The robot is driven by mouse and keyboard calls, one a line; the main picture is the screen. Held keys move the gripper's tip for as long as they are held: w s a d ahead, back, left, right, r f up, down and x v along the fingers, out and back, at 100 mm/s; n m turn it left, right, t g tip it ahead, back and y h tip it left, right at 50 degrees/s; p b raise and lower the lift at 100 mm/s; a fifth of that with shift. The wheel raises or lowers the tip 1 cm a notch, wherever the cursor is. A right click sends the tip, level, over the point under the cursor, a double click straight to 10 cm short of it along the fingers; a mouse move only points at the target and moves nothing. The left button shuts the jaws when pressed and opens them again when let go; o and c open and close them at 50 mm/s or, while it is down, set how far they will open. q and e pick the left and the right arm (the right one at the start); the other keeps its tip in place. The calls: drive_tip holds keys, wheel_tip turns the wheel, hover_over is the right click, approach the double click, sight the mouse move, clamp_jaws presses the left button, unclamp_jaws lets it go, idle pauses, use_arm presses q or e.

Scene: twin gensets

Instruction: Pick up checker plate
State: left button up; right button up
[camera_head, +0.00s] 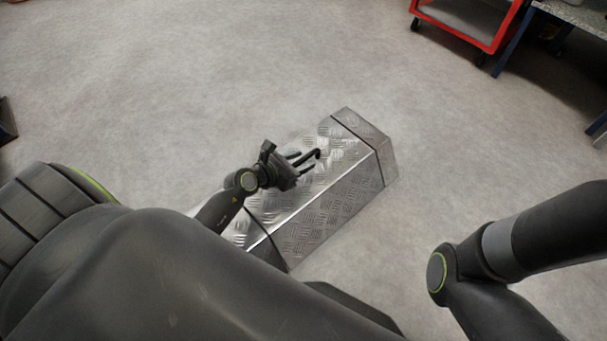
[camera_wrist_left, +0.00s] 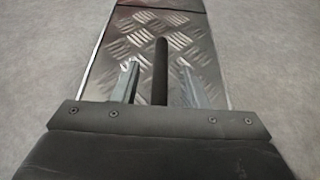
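The checker plate (camera_head: 337,142) is shiny patterned metal on a long box-like housing lying diagonally on the floor. Dark seams cross the housing near both ends. Its patterned surface also shows in the left wrist view (camera_wrist_left: 205,60). My left gripper (camera_head: 304,161) is over the top face. In the left wrist view its two fingers (camera_wrist_left: 158,80) are apart, one on each side of a dark upright bar (camera_wrist_left: 160,65), which looks like a handle. I see gaps between fingers and bar. The bar's curved end (camera_head: 317,153) shows past the fingertips. My right gripper is out of view.
A red cart (camera_head: 470,38) stands at the upper right, beside a table with blue legs (camera_head: 512,42). Grey floor (camera_head: 170,75) is open to the left of and beyond the housing. My right arm is at the lower right, clear of the housing.

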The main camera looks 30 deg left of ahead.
use_arm(q)
clamp_jaws()
idle(1.2)
drive_tip(key=shift+r, duration=0.15)
